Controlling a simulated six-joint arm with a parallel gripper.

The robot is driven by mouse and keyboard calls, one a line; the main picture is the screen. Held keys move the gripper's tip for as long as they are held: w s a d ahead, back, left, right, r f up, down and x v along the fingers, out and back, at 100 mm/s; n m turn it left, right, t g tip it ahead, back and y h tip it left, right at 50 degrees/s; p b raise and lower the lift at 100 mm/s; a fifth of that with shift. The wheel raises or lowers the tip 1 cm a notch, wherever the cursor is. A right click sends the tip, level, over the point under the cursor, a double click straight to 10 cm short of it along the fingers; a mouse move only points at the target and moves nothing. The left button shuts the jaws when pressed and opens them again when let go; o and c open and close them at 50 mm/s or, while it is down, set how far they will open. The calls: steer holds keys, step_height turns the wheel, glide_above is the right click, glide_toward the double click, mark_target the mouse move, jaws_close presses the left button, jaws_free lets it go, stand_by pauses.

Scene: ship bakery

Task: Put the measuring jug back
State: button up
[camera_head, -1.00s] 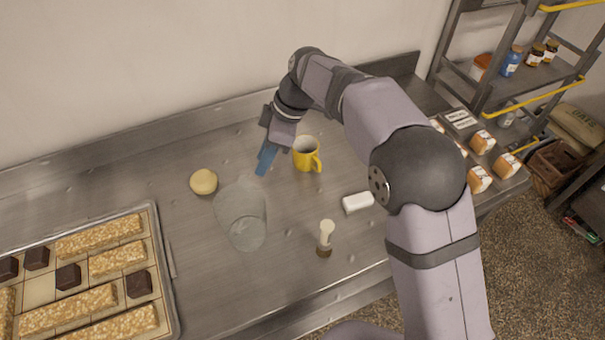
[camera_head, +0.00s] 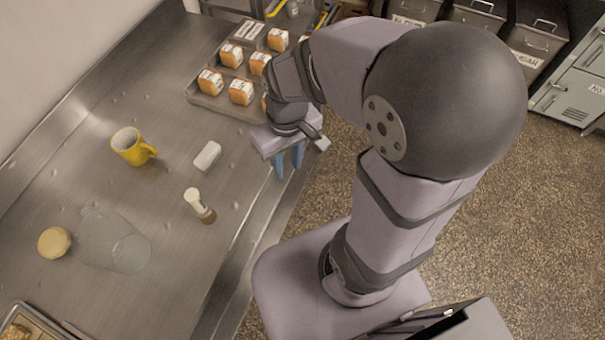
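A clear, see-through jug (camera_head: 112,242) is on the steel counter at the lower left, and it seems to stand upright. Its outline is faint, and I cannot make out its handle or any markings. My gripper (camera_head: 288,163) is far to the right of the jug, near the counter's front edge. Its two blue fingers point down with a gap between them, and nothing shows in the gap.
A yellow mug (camera_head: 128,147), a white block (camera_head: 207,156) and a small pale-topped item (camera_head: 199,205) stand between jug and gripper. A yellow round (camera_head: 54,242) sits beside the jug. A tray (camera_head: 208,102) of wrapped loaves lies beyond the gripper. Open floor (camera_head: 300,215) lies right.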

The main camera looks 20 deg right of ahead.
steer(key=s+d, duration=0.1)
steer(key=s+d+f+m, duration=0.1)
steer(key=s+m, duration=0.1)
steer(key=s, duration=0.1)
steer(key=shift+d+f, duration=0.2)
steer(key=shift+d, duration=0.2)
